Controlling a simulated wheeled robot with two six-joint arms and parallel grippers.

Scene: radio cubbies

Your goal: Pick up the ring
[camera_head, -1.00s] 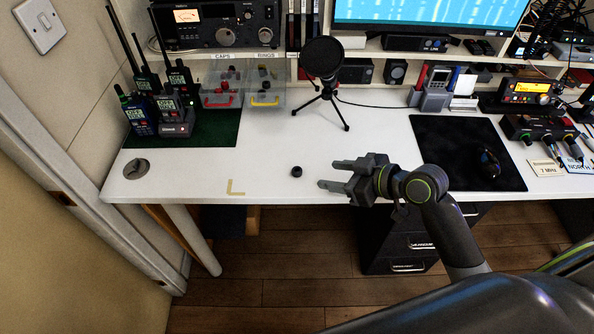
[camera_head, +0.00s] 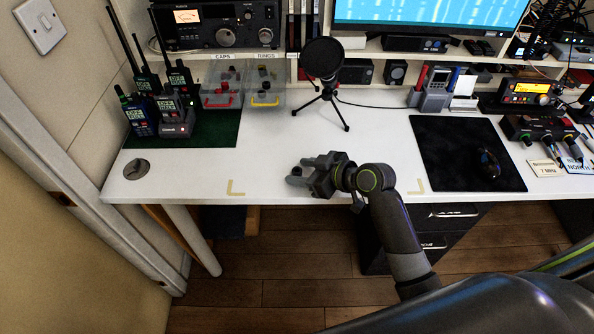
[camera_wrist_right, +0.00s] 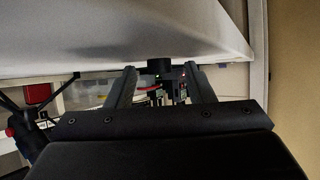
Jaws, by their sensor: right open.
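The ring is a small dark, short cylinder on the white desk near its front edge. In the head view it (camera_head: 297,171) is mostly lost between my right gripper's fingers. In the right wrist view, which shows the desk upside down, the ring (camera_wrist_right: 160,67) appears between the fingertips, with a gap on each side. My right gripper (camera_head: 299,172) is open, low over the desk, its fingers pointing left on either side of the ring. My left gripper is not in view.
A microphone on a tripod (camera_head: 325,90) stands behind the gripper. Handheld radios (camera_head: 172,112) stand on a green mat at left. Bins labelled CAPS and RINGS (camera_head: 266,87) sit behind. A black mat (camera_head: 450,150) lies at right.

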